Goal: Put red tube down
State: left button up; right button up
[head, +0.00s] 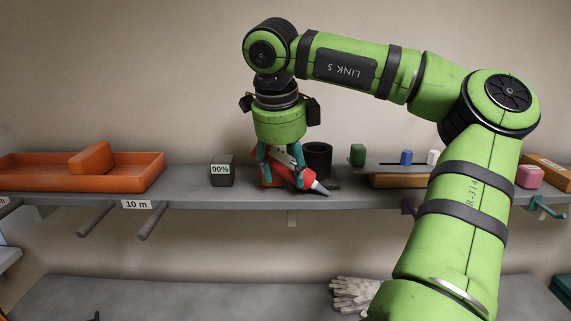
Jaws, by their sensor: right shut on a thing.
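The red tube (296,175) has a grey pointed tip at its lower right and lies tilted at the shelf (250,197). My right gripper (282,172) points down over the shelf and is shut on the red tube, with its teal fingers around it. An orange piece shows behind the fingers, partly hidden. I cannot tell whether the tube touches the shelf. My left gripper is not in view.
A dark cup (318,158) stands close behind the tube. A dark block (222,175) marked 90% stands to the left, and an orange tray (135,181) farther left. Small coloured blocks stand to the right. Gloves (355,294) lie on the lower surface.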

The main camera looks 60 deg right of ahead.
jog(key=shift+a, duration=0.1)
jog(key=shift+f, duration=0.1)
jog(key=o, duration=1.3)
jog(key=v, duration=1.2)
